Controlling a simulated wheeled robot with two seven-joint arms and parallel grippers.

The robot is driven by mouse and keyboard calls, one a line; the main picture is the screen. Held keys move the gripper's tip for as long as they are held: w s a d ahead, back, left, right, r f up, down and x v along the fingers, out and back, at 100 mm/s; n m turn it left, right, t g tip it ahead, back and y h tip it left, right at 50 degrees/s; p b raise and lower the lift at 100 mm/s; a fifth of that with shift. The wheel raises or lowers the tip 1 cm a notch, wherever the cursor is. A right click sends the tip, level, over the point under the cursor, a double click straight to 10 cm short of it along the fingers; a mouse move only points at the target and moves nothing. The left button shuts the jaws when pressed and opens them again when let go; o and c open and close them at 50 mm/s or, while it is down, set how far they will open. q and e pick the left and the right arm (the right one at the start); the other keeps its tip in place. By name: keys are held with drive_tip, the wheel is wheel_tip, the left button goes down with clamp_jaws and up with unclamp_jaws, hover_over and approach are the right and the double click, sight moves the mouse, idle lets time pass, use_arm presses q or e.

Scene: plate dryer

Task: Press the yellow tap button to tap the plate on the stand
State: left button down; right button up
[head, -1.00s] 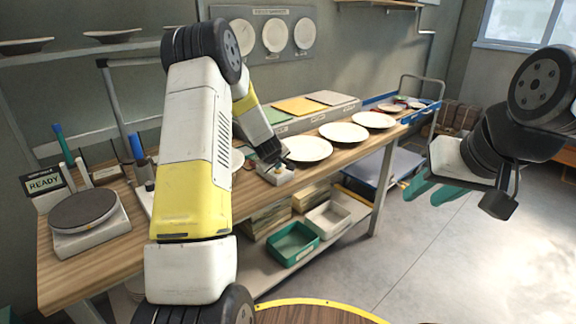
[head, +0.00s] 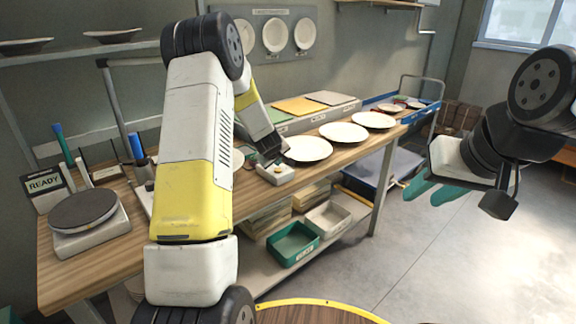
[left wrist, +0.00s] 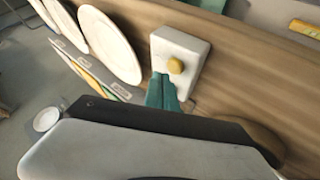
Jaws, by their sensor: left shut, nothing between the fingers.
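A small white box (head: 280,177) with a round yellow button stands at the table's front edge in the head view. The left wrist view shows the yellow button (left wrist: 175,65) uncovered on the box's face. My left gripper (left wrist: 163,90) is shut and empty, its teal fingertips beside the button and apart from it in the picture; whether they touch the box I cannot tell. A plate (head: 238,159) shows partly behind my left arm; its stand is hidden. My right gripper (head: 431,191) hangs open and empty over the floor at the right.
Several white plates, one of them here (head: 344,131), lie along the table to the right of the box. A round grey scale (head: 84,209) and a READY sign (head: 45,184) stand at the left. A green bin (head: 292,243) is on the lower shelf.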

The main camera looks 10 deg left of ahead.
sight(278, 171)
use_arm(q)
drive_tip(key=shift+r, duration=0.1)
drive_tip(key=shift+r, duration=2.4)
drive_tip(key=shift+s+d+r, duration=0.1)
drive_tip(key=shift+r, duration=0.15)
drive_tip(key=s+d+r+m+g+h, duration=0.1)
drive_tip(key=s+d+r+m+h, duration=0.2)
drive_tip(key=s+r, duration=0.55)
drive_tip(key=s+d+r+m, duration=0.2)
drive_tip(key=s+d+r, duration=0.2)
drive_tip(key=s+r, duration=0.45)
drive_tip(key=s+m+g, duration=0.2)
drive_tip(key=s+m, duration=0.3)
drive_tip(key=s, duration=2.1)
drive_tip(key=shift+d+f, duration=0.35)
drive_tip(key=shift+f, duration=0.05)
